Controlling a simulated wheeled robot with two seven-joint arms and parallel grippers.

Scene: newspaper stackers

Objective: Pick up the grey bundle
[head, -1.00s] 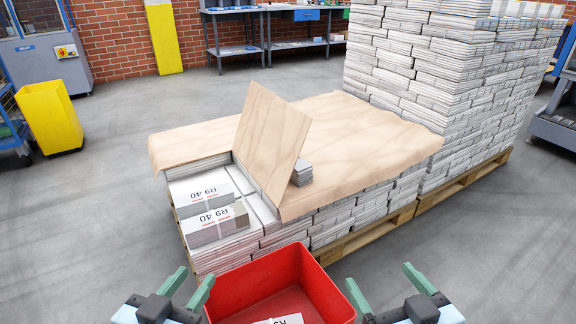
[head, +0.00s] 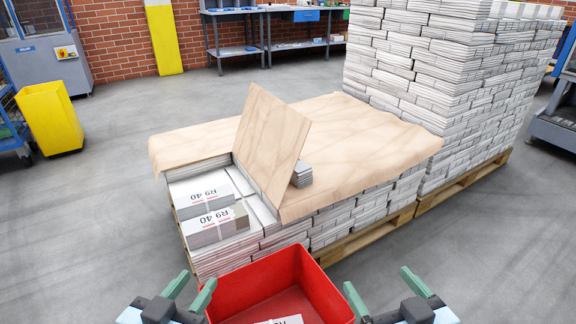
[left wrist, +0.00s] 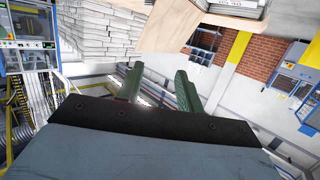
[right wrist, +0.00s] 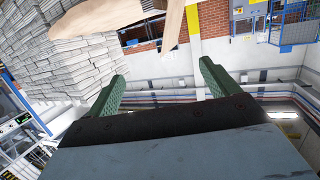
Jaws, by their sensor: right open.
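A small grey bundle (head: 302,174) lies on the brown sheet, right behind the leaning board (head: 272,140), which hides part of it. Two white-and-grey bundles marked "R9 40" lie at the open left end of the pallet stack, one further back (head: 205,193) and one nearer (head: 216,226). My left gripper (head: 190,290) is low in the head view, left of the red bin, with its fingers apart and nothing between them. My right gripper (head: 386,290) is right of the bin, its fingers wide apart and empty. Both are well short of the bundles.
A red bin (head: 314,280) stands close in front of me with a labelled bundle (head: 285,320) inside, cut off by the frame. A tall stack of papers (head: 440,95) stands at the back right. A yellow container (head: 50,118) stands at the left. Grey floor around the pallet is clear.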

